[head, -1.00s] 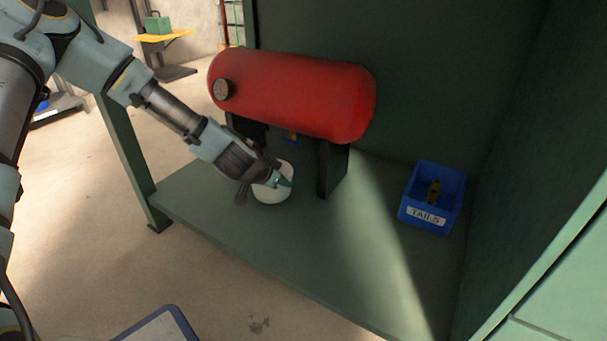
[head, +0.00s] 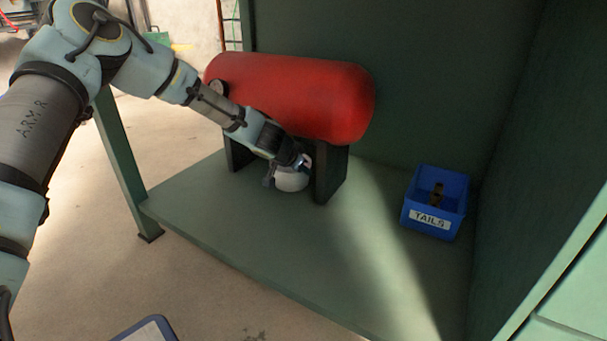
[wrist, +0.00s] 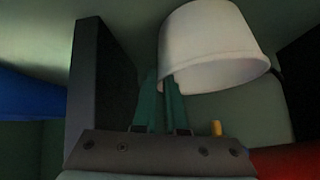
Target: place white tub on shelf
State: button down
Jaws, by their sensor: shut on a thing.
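The white tub (head: 291,183) is under the red tank, between its two dark legs, low over the green shelf (head: 235,225). Whether its base touches the shelf I cannot tell. My gripper (head: 288,168) reaches in from the left and is shut on the tub's rim; its body hides part of the tub's top. In the wrist view the tub (wrist: 212,50) fills the upper right, its wall at the green fingers (wrist: 165,105).
The red tank (head: 300,95) is close above my gripper. Its near right leg (head: 330,174) stands just right of the tub; it is also in the wrist view (wrist: 98,80). A blue TAILS bin (head: 420,205) with brownish parts stands right. The shelf's front is clear.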

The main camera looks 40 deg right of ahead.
jog(key=c, duration=1)
grip_release()
jog(key=shift+o, duration=0.2)
jog(key=p+v, duration=0.5)
jog(key=v, duration=0.7)
